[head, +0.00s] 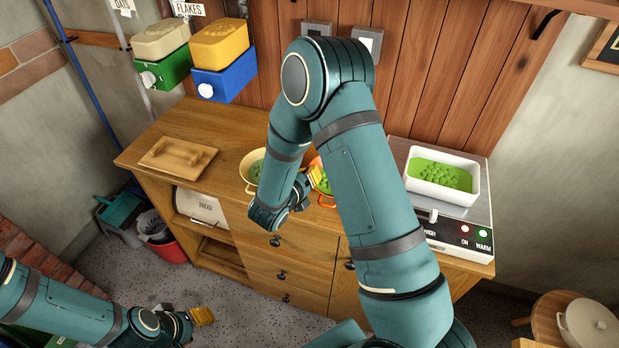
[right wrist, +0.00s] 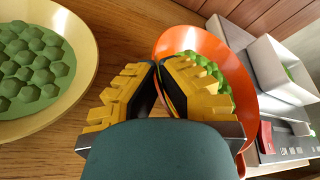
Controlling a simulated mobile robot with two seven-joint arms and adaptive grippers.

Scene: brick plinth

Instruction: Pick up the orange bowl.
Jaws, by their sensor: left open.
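The orange bowl (head: 327,204) stands on the wooden counter with green pieces in it, largely hidden behind my right arm in the head view. It shows larger in the right wrist view (right wrist: 242,68). My right gripper (right wrist: 157,66) has its yellow fingers close together at the bowl's left rim, one finger outside and one over the inside; they look shut on the rim. In the head view the right gripper (head: 315,176) is partly hidden by my arm. My left gripper (head: 202,316) is open and empty, low over the floor in front of the cabinet.
A cream bowl of green pieces (right wrist: 88,80) stands just left of the orange bowl. A warmer (head: 460,235) with a white dish (head: 418,188) is to the right. A wooden board (head: 176,158) lies at the left. Dispensers (head: 222,80) hang above the counter's back left.

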